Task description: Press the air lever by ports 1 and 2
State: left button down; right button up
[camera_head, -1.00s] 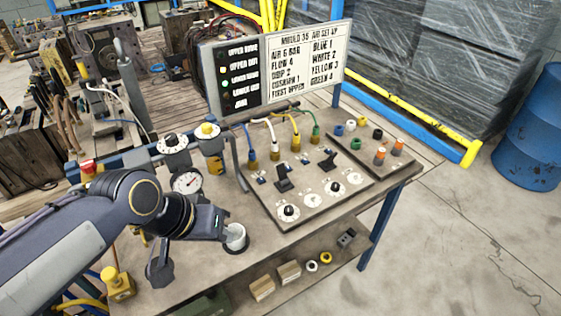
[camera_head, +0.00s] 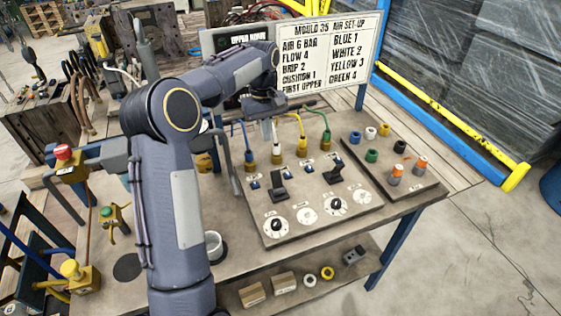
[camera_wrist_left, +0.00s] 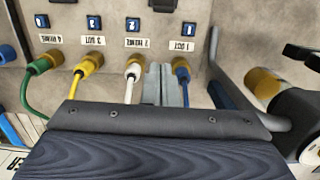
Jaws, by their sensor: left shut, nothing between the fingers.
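The black air lever (camera_head: 279,184) by ports 1 and 2 stands tilted on the grey panel (camera_head: 310,213), in front of the blue and white hose ports. Its dark edge also shows at the top of the left wrist view (camera_wrist_left: 163,4). My left gripper (camera_head: 268,116) is above and behind the lever, over the hoses, touching nothing that I can make out. In the left wrist view its fingers (camera_wrist_left: 160,82) are together and empty, between the white hose (camera_wrist_left: 132,84) and the blue hose (camera_wrist_left: 182,82). My right gripper is out of view.
A second black lever (camera_head: 334,172) stands by the yellow and green hoses. Numbered dials line the panel's front. A set-up sign (camera_head: 330,50) rises behind the hoses. A grey bent pipe (camera_head: 229,160) stands left of the panel, and a white cup (camera_head: 214,243) is on the bench.

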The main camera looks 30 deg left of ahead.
aim_at(277, 182)
pick_arm(q)
jog(key=shift+w+f, duration=0.1)
jog(key=shift+w, duration=0.05)
jog(key=f, duration=0.6)
jog(key=f+p, duration=0.1)
jog(key=f, duration=0.3)
jog(key=shift+s+d, duration=0.3)
jog(key=shift+s, duration=0.05)
jog(key=shift+s+d+r+p, duration=0.65)
jog(key=shift+s+d+r, duration=0.15)
jog(key=shift+s+d, duration=0.3)
jog(key=shift+d, duration=0.25)
